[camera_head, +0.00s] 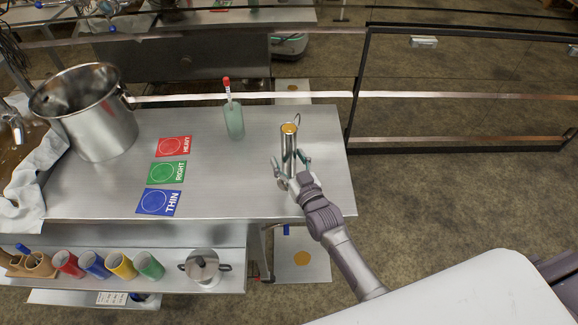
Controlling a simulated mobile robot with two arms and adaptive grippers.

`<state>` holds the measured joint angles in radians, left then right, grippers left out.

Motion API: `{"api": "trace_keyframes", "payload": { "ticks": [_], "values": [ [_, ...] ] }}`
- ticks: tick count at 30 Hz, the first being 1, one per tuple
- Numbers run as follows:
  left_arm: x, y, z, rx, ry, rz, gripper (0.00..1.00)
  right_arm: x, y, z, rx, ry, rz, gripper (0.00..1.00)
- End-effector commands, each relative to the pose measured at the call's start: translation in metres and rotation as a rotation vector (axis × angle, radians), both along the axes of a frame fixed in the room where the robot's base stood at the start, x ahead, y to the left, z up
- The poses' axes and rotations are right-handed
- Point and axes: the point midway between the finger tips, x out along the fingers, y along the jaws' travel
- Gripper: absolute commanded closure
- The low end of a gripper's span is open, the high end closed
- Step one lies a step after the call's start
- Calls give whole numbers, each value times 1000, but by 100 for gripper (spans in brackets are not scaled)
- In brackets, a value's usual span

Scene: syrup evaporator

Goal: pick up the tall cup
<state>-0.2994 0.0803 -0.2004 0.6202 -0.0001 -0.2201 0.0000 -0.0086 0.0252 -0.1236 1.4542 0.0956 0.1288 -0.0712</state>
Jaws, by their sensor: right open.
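The tall cup (289,142) is a slim, shiny metal cylinder with an amber top. It stands upright near the right end of the steel table (245,190). A thin curved handle or hook shows above its rim. My right gripper (290,172) reaches in from the lower right, with its fingers open on either side of the cup's lower part. I cannot tell whether the fingers touch it. My left gripper is not in view.
A green container with a red-topped tool (233,118) stands behind and left of the cup. Red, green and blue cards (166,172) lie mid-table. A steel pot (98,120) is at left. A lower shelf holds colored cups (122,266) and a lidded pot (204,268).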

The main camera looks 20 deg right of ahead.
Motion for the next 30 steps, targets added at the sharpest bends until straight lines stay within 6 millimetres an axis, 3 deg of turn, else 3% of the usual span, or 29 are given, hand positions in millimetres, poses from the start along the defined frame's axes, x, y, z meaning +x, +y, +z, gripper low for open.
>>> {"api": "trace_keyframes", "payload": {
  "ticks": [6,18,30],
  "values": [
    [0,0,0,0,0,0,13,0,0,0,0,0,0,34],
    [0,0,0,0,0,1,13,0,0,0,0,0,0,100],
    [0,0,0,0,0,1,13,0,0,2,1,-5,0,100]
  ]
}}
